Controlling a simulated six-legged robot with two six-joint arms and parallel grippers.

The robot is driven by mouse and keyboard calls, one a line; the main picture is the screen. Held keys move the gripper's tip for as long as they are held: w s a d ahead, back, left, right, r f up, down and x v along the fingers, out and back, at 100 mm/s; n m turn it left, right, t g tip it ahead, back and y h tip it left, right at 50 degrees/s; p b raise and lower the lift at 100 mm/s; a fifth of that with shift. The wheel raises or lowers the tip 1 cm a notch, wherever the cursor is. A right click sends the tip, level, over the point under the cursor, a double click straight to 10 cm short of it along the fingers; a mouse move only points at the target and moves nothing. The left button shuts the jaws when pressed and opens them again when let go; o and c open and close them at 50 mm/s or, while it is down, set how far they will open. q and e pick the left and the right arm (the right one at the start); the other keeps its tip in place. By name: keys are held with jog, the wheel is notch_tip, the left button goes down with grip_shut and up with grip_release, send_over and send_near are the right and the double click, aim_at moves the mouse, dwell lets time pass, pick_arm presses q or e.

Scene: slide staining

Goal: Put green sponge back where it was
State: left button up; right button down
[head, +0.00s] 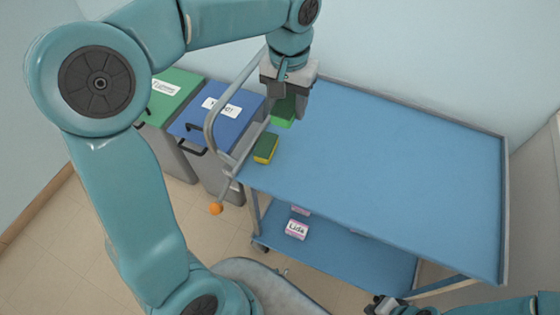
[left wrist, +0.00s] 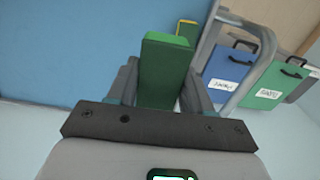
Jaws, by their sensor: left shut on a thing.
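A plain green sponge (head: 284,110) is held between the fingers of my left gripper (head: 288,92), over the far left corner of the blue cart top (head: 390,150). In the left wrist view the green sponge (left wrist: 165,72) stands out between the two fingers (left wrist: 163,95). I cannot tell whether it touches the cart top. A second sponge, yellow and green (head: 265,148), lies on the cart's left edge, nearer than the held one. It shows partly behind the held sponge in the left wrist view (left wrist: 187,28). My right gripper (head: 384,306) is at the bottom edge, partly cut off.
The cart has a grey rail handle (head: 212,128) on its left and a raised rim. Its lower shelf (head: 345,258) carries small boxes, one marked "Lids" (head: 297,230). A blue bin (head: 228,108) and a green bin (head: 165,100) stand to the left. Most of the top is clear.

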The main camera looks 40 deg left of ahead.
pick_arm(q)
jog(key=shift+d+f, duration=0.25)
jog(key=shift+d, duration=0.15)
jog(key=b, duration=0.1)
send_over(290, 166)
notch_tip(290, 166, down, 14)
jog(key=shift+f, duration=0.1)
notch_tip(290, 166, down, 4)
jog(key=shift+f+b, duration=0.2)
jog(key=shift+b, duration=0.15)
jog(key=shift+f, duration=0.3)
jog(key=shift+f, duration=0.1)
jog(key=o, duration=0.7)
